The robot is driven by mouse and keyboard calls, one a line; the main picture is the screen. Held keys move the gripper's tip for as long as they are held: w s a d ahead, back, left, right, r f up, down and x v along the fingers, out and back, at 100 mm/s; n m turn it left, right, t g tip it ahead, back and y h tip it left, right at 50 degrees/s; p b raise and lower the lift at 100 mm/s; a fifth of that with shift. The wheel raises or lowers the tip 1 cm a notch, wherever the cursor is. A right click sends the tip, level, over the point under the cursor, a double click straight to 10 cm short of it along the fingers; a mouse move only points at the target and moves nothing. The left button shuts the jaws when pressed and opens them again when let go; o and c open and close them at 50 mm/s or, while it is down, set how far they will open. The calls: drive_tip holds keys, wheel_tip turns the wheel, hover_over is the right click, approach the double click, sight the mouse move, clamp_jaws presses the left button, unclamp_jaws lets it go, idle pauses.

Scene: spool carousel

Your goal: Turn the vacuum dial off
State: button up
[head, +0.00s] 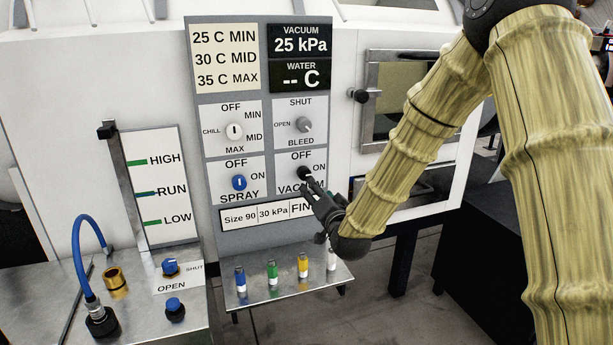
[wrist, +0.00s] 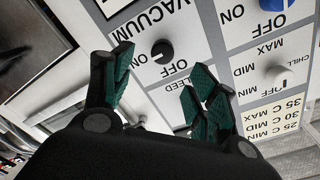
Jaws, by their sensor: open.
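The vacuum dial (head: 304,173) is a small black knob on the panel's lower right, under the word OFF and left of ON. It also shows in the wrist view (wrist: 162,49), upside down, with a pale mark on its lower-left side, towards ON. My gripper (head: 310,187) is just in front of and below the dial in the head view. In the wrist view its green-padded fingers (wrist: 157,70) are spread and empty, with the dial beyond the gap between them. Contact with the dial is not visible. The vacuum display (head: 300,41) reads 25 kPa.
The blue spray dial (head: 239,183) is left of the vacuum dial. The grey bleed knob (head: 305,125) is above it, and the white chill dial (head: 234,132) is up and left. A small shelf (head: 262,295) with coloured vials stands below. A windowed door (head: 405,100) is at right.

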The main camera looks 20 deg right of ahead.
sight(306, 174)
drive_tip(key=w+p, duration=0.1)
drive_tip(key=w, duration=0.6)
drive_tip(key=w+p, duration=0.1)
drive_tip(key=w, duration=0.3)
drive_tip(key=shift+d+r+p, duration=0.1)
drive_tip(key=shift+r+p, duration=0.25)
drive_tip(key=shift+r, duration=0.05)
drive_tip(key=c, duration=1)
